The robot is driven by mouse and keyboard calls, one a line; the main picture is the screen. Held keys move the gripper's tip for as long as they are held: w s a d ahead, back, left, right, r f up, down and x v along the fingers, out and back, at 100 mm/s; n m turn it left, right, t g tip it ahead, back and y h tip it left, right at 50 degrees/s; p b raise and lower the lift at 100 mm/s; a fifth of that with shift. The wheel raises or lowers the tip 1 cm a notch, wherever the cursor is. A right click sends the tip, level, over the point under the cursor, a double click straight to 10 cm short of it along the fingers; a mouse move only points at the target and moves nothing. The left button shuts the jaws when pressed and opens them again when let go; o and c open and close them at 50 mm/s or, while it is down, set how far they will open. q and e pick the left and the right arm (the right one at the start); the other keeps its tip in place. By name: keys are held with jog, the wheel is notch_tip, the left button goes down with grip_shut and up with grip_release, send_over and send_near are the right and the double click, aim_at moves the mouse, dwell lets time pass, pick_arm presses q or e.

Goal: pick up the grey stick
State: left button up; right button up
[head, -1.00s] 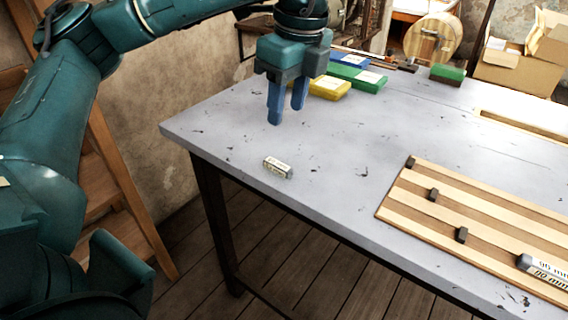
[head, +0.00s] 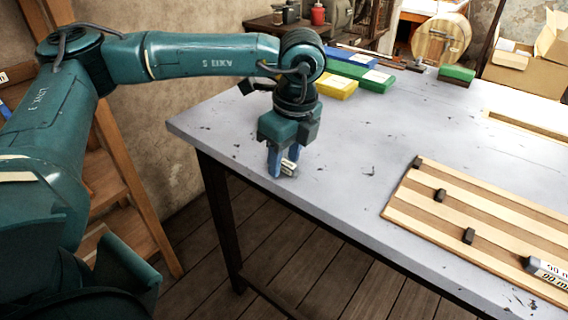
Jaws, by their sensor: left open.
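A short grey stick (head: 289,168) with a pale printed label lies on the grey table near its front left edge. My left gripper (head: 282,167) is lowered over it, pointing down, with its blue fingers open. The fingers are around or just beside the stick and hide part of it; I cannot tell whether they touch it. A second, larger stick with a printed label (head: 547,270) lies at the right on the striped wooden board. My right gripper is not in view.
The striped wooden board (head: 490,213) with dark pegs lies at the right of the table (head: 350,150). Yellow (head: 338,87), green and blue blocks lie behind my left gripper. The middle of the table is clear.

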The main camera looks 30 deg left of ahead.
pick_arm(q)
jog(key=shift+c, duration=0.2)
grip_shut()
dwell(0.3)
